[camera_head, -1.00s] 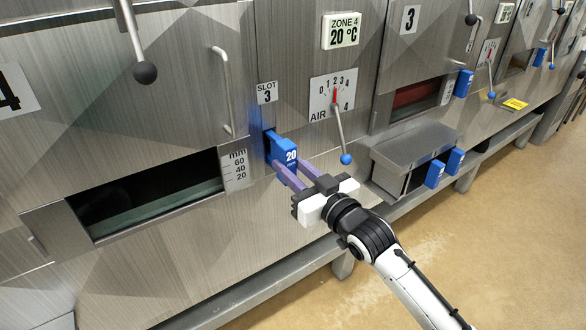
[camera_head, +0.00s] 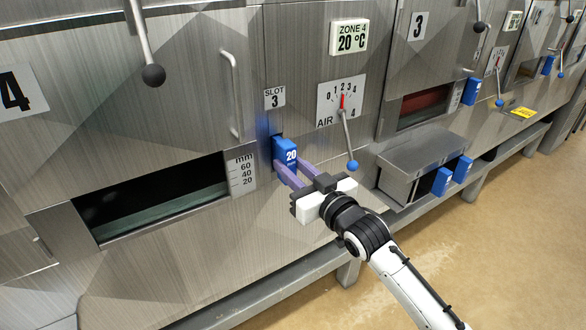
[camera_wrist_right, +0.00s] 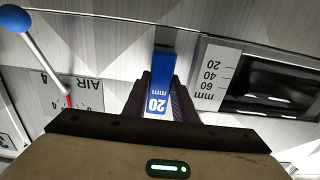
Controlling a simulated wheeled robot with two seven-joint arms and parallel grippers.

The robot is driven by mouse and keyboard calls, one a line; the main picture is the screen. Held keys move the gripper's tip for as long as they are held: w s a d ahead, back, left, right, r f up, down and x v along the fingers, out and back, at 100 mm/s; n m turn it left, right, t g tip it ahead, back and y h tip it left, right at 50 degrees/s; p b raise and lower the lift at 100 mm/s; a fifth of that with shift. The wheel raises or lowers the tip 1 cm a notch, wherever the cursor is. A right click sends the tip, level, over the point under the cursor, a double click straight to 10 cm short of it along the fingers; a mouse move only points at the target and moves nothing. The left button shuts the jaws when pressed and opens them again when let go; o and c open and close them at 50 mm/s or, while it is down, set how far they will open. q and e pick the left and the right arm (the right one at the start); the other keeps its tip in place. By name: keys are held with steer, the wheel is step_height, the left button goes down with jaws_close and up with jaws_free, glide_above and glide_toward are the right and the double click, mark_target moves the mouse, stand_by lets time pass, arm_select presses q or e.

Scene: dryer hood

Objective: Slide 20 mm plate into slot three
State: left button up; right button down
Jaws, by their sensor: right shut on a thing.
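The blue plate handle marked 20 mm (camera_head: 287,153) sits at the slot below the SLOT 3 label (camera_head: 274,98), close against the steel panel. Any part of the plate inside the slot is hidden. My right gripper (camera_head: 285,172) has its two purple fingers on either side of the handle and is shut on it. In the right wrist view the blue 20 mm handle (camera_wrist_right: 159,88) stands between the dark fingers (camera_wrist_right: 160,95). My left gripper is not in view.
The air lever with a blue knob (camera_head: 352,165) hangs just right of the handle. A dark opening (camera_head: 150,200) with a mm scale (camera_head: 241,173) lies to the left. A steel box holding blue-handled plates (camera_head: 425,150) stands at right. A ledge runs below.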

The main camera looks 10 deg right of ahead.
steer(key=shift+b+x, duration=0.4)
steer(key=shift+x, duration=0.8)
steer(key=c, duration=1.4)
jaws_free()
steer(key=shift+s+f, duration=0.1)
steer(key=shift+s, duration=0.15)
steer(key=v, duration=0.9)
steer(key=shift+s+d+b, duration=0.15)
steer(key=shift+s+b, duration=0.15)
steer(key=shift+s, duration=0.05)
